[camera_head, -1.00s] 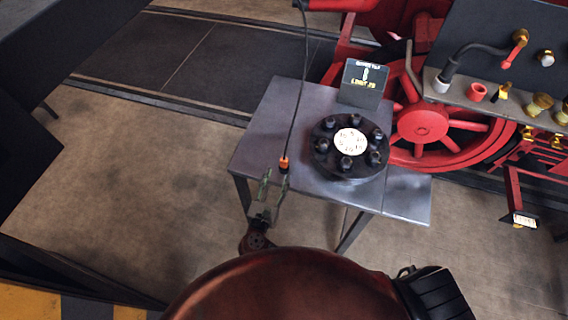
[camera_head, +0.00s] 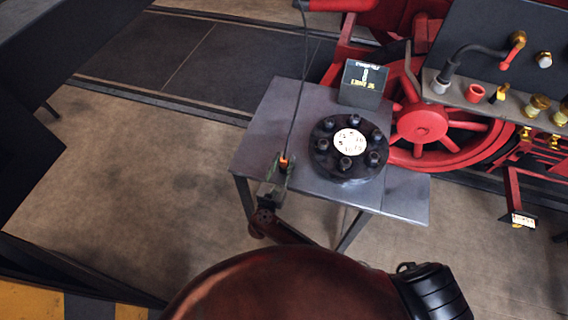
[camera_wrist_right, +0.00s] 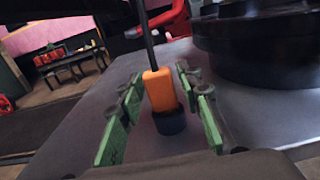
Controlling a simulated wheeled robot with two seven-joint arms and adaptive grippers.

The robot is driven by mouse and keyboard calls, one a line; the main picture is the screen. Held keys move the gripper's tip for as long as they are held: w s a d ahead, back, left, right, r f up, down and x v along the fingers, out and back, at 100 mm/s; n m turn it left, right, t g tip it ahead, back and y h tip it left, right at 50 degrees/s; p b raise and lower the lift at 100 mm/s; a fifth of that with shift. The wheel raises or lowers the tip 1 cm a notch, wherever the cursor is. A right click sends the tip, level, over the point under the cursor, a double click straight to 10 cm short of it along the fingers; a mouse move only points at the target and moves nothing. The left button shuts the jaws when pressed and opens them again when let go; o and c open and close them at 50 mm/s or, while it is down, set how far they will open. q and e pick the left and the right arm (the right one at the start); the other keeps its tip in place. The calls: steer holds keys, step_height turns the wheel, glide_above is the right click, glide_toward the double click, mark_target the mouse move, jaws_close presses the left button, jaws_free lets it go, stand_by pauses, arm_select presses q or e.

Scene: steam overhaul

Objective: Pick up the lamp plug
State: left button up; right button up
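The lamp plug (camera_head: 284,162) is orange with a dark lower end, and a black cable runs up from its top. It stands about upright at the left part of the grey table. In the right wrist view the plug (camera_wrist_right: 160,90) sits between the two green finger pads of my right gripper (camera_wrist_right: 159,84). The fingers are apart, with a gap visible on the left side of the plug. In the head view my right gripper (camera_head: 278,170) reaches the table's near left edge. My left gripper is not in view.
A black round flange with several bolts and a white dial (camera_head: 350,142) stands right of the plug on the grey table (camera_head: 262,128). A small dark sign (camera_head: 364,84) stands behind it. Red wheels (camera_head: 422,122) and a valve panel (camera_head: 500,85) are beyond the table.

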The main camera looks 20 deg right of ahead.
mark_target(284, 161)
jaws_close()
steer(key=shift+r, duration=0.1)
stand_by(0.4)
steer(key=shift+r, duration=0.3)
steer(key=r+p, duration=0.3)
steer(key=shift+s+a+r, duration=0.1)
steer(key=shift+s+r, duration=0.15)
steer(key=shift+s, duration=0.05)
steer(key=s+a+r+p, duration=0.3)
steer(key=s+r+p, duration=0.3)
steer(key=s, duration=0.7)
step_height(284, 161, up, 3)
steer(key=shift+a+f+p, duration=0.15)
steer(key=shift+p, duration=0.25)
